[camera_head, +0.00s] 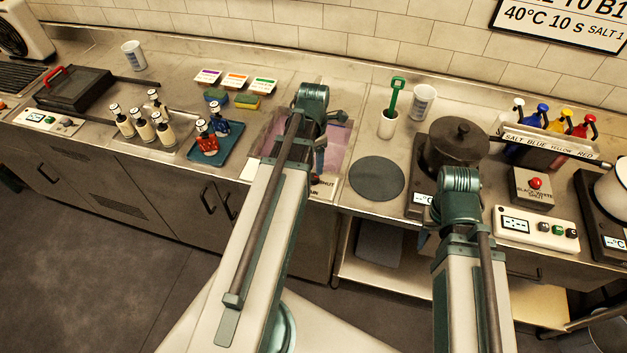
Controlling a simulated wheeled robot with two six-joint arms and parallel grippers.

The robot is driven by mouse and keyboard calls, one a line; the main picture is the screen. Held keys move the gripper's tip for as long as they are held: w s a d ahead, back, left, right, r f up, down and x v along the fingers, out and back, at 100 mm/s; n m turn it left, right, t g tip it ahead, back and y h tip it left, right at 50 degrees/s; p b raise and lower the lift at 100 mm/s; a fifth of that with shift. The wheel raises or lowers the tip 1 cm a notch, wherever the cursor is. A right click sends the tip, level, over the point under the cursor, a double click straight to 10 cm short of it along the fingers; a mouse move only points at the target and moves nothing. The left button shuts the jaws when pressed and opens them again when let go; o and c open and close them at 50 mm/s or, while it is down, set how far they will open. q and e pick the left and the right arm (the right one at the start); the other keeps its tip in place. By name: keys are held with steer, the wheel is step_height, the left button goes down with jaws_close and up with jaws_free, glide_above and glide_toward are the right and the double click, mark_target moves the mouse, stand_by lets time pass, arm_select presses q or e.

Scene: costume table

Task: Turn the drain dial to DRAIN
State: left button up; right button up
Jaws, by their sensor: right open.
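The sink (337,143) with purple-tinted liquid sits in the counter, mostly behind my left arm. At its front edge is a pale drain plate (325,188) whose visible lettering reads SHUT. My left arm crosses the rest of the plate, so the dial's setting cannot be made out. The end of my left arm (320,158) hangs over the sink, largely hidden by its own links; its jaws cannot be made out. My right gripper (423,238) is open, low beside the counter's front edge, right of the sink and away from the plate. It is partly hidden by my right arm.
Right of the sink are a dark round mat (377,178), a white cup with a green tool (389,122) and a lidded pot (458,143). A red-button box (534,187) stands farther right. Left are a blue tray (230,146) with bottles and two sponges (247,101).

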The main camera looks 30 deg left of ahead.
mark_target(313, 176)
arm_select(q)
step_height(313, 176, down, 6)
steer(key=b, duration=0.5)
steer(key=shift+f, duration=0.25)
jaws_close()
